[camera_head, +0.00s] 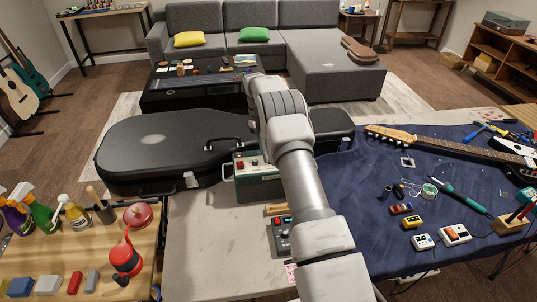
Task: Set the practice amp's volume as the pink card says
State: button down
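A small dark-green box with a pale top panel and red and light knobs (258,187), which looks like the practice amp, stands on the pale worktop in front of the black guitar case. My arm crosses in front of its right part. Its knob settings are too small to read. A pink card (291,272) lies near the worktop's front, partly covered by my arm, and its writing cannot be read. My gripper is not in view; my arm reaches up past the amp and its end is hidden behind its own links.
A grey device with a red part (282,236) sits between the amp and the card. The black guitar case (165,150) lies behind. A blue cloth (380,238) with a guitar and tools is at right.

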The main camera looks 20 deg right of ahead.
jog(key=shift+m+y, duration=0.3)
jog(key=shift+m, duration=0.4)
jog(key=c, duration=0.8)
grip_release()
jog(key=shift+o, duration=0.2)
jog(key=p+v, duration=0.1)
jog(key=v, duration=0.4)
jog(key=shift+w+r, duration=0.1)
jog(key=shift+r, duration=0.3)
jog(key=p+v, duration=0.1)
jog(key=p, duration=0.4)
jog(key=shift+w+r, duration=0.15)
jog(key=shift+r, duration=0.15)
